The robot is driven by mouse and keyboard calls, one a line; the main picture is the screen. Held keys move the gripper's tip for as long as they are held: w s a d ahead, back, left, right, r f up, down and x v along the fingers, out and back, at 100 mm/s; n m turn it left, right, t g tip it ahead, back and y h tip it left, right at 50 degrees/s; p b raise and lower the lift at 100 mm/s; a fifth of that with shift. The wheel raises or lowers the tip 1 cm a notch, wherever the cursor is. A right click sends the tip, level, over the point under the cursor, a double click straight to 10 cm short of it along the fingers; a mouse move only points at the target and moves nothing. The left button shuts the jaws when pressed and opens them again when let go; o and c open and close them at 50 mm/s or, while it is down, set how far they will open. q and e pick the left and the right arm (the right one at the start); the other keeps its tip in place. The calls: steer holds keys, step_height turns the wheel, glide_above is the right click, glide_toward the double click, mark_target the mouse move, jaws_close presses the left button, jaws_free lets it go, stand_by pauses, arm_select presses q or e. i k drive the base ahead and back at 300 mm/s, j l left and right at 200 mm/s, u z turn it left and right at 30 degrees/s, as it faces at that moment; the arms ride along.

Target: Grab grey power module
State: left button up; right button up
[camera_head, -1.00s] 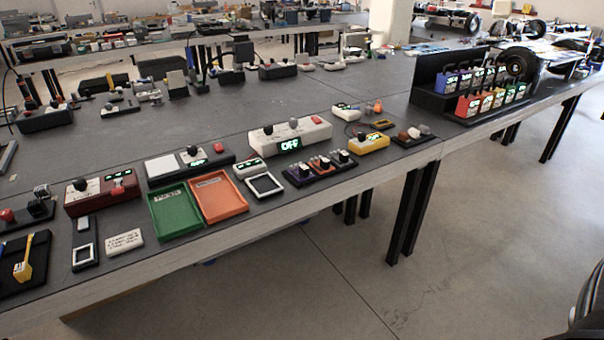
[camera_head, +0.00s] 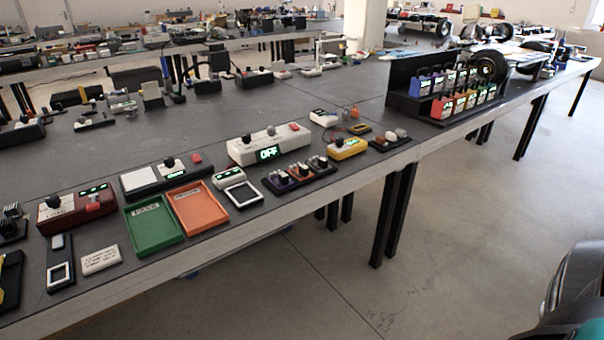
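A black stepped rack (camera_head: 400,103) stands at the right part of the long workbench. It holds two rows of small handled modules with lit green displays. A blue module (camera_head: 420,86) is at the left of the back row and a red module (camera_head: 441,107) at the left of the front row. Orange ones follow the red one. The other back-row modules are small and partly hidden, and I cannot tell surely which is the grey power module. Neither of my grippers is in view.
The workbench (camera_head: 330,185) carries a green tray (camera_head: 155,229), an orange tray (camera_head: 199,209) and several switch boxes along its front edge. A wheeled chassis (camera_head: 515,60) lies beyond the rack. The floor (camera_head: 470,220) at right is open. A dark rounded body fills the lower right corner.

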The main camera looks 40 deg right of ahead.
mark_target(320, 165)
steer(key=z, duration=1.3)
steer(key=u, duration=0.45)
steer(key=i+l+u, duration=0.2)
steer(key=u, duration=0.3)
steer(key=i+l+u, duration=0.15)
steer(key=l+u, duration=0.35)
steer(key=i+l+u, duration=0.15)
steer(key=l, duration=0.25)
steer(key=l+u, duration=0.15)
steer(key=l, duration=0.25)
